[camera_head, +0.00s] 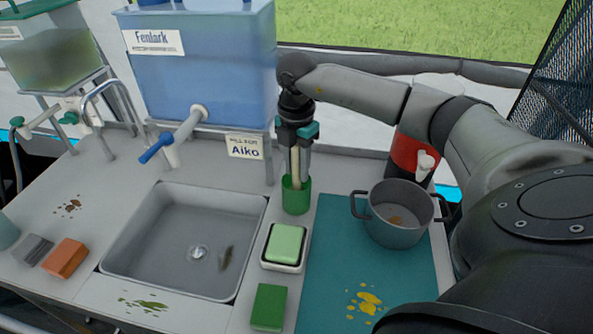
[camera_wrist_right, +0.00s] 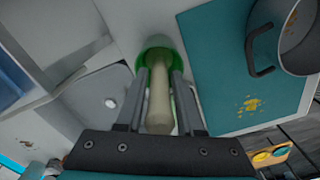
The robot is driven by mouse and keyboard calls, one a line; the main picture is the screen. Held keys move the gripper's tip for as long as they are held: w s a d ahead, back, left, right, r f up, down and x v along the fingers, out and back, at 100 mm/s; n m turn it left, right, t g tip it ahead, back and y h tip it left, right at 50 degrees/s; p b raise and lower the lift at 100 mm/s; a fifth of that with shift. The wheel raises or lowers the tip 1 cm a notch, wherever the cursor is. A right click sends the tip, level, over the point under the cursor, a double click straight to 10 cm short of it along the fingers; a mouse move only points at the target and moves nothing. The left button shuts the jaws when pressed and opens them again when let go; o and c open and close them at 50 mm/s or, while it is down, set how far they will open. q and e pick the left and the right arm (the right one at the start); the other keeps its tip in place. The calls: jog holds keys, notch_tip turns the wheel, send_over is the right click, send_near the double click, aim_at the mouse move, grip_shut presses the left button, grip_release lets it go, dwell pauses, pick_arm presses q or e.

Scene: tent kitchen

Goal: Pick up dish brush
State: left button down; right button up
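The dish brush shows as a pale handle (camera_head: 295,163) standing upright in a green cup (camera_head: 296,196) behind the soap dish. My right gripper (camera_head: 296,172) points down over the cup, with its fingers on either side of the handle. In the right wrist view the handle (camera_wrist_right: 160,92) runs between the two fingers (camera_wrist_right: 160,85), with narrow gaps beside it, so the gripper looks open around it. The brush's lower end is hidden in the cup (camera_wrist_right: 151,56). My left gripper is in neither view.
A grey pot (camera_head: 396,232) stands on a teal mat (camera_head: 330,262) at right. A soap dish (camera_head: 284,266) and green sponge (camera_head: 269,307) lie in front. The sink (camera_head: 160,250) is left; a blue water tank (camera_head: 200,75) stands behind.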

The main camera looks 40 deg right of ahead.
jog(key=shift+f, duration=0.85)
jog(key=shift+c, duration=0.4)
grip_shut()
